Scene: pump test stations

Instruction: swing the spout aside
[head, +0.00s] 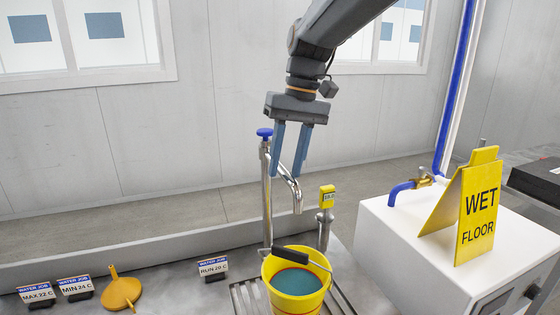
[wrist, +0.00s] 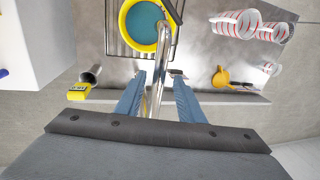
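The spout (head: 291,188) is a bent chrome pipe on an upright chrome post with a blue knob (head: 265,133) on top. Its outlet hangs down to the right, above the back of the yellow bucket (head: 294,305). My gripper (head: 286,172) points down over the spout with its two blue fingers apart. In the wrist view the spout (wrist: 163,62) runs between the fingers of my gripper (wrist: 158,76), with a gap visible on each side. The bucket (wrist: 124,38) holds teal liquid and has a black handle grip. The post is partly hidden behind the bucket.
A short metal post with a yellow tag (head: 327,196) stands right of the spout.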

